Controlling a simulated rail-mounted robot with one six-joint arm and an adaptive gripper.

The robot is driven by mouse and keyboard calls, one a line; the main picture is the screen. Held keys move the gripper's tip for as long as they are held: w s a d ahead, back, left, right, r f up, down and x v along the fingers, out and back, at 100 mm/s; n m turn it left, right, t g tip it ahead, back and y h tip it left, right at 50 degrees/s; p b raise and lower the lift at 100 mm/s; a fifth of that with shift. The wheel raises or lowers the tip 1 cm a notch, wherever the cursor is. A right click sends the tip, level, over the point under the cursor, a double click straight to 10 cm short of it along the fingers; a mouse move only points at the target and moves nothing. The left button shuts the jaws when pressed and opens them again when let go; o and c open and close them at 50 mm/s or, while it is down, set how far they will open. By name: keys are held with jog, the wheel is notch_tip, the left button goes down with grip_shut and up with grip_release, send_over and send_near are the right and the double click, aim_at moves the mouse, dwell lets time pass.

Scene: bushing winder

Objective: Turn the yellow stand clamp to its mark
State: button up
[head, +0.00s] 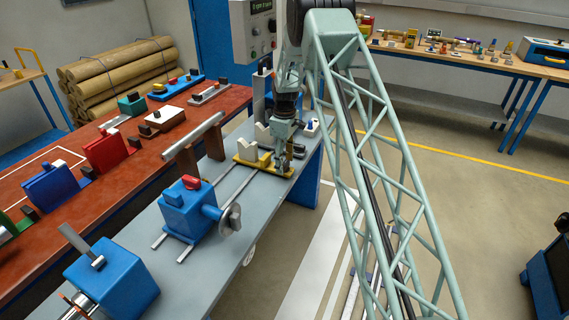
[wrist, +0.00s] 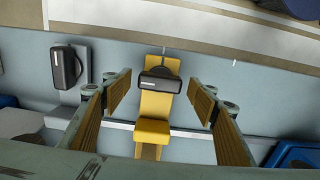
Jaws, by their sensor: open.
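The yellow stand (wrist: 155,105) lies between my open fingers in the wrist view, running down the picture. Its clamp is a black handle (wrist: 160,84) with a small white label, lying crosswise over a round black base at the stand's upper end. My gripper (wrist: 160,92) is open, with one finger on each side of the handle and visible gaps to both. A short pale tick (wrist: 163,50) shows on the bench just above the clamp. In the head view the yellow stand (head: 242,160) sits on the grey bench, and my gripper (head: 281,158) is over its right end, hiding the clamp.
A second black clamp (wrist: 66,66) on a pale stand is left of my gripper in the wrist view. Blue parts (wrist: 295,155) are at lower right. In the head view, a blue tailstock (head: 188,208) stands nearer on the rails, and a red bench (head: 70,220) runs along the left.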

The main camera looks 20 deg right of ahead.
notch_tip(320, 180, up, 12)
dwell(0.8)
jog(key=shift+f, duration=0.1)
dwell(0.3)
jog(key=s+a+r+m+t, duration=0.1)
jog(key=s+a+r, duration=0.2)
jog(key=s+r, duration=0.5)
jog(key=s+a+r+m, duration=0.1)
jog(key=s+a+r, duration=0.2)
jog(key=r, duration=0.9)
jog(key=s+a+r+m+t, duration=0.1)
jog(key=s+a+r, duration=0.2)
jog(key=s+r, duration=0.45)
jog(key=s+a+r+m, duration=0.15)
jog(key=s+r, duration=0.35)
jog(key=s, duration=0.5)
jog(key=s+a+r+m+t, duration=0.1)
jog(key=s+a+r, duration=0.15)
jog(key=s, duration=0.75)
jog(key=s+a+r+m, duration=0.1)
jog(key=s+a+r, duration=0.15)
jog(key=s, duration=0.75)
jog(key=s+f+m, duration=0.1)
jog(key=s, duration=0.8)
jog(key=s+a+f+m+t, duration=0.1)
jog(key=s+f, duration=0.1)
jog(key=s, duration=0.7)
jog(key=shift+f, duration=0.25)
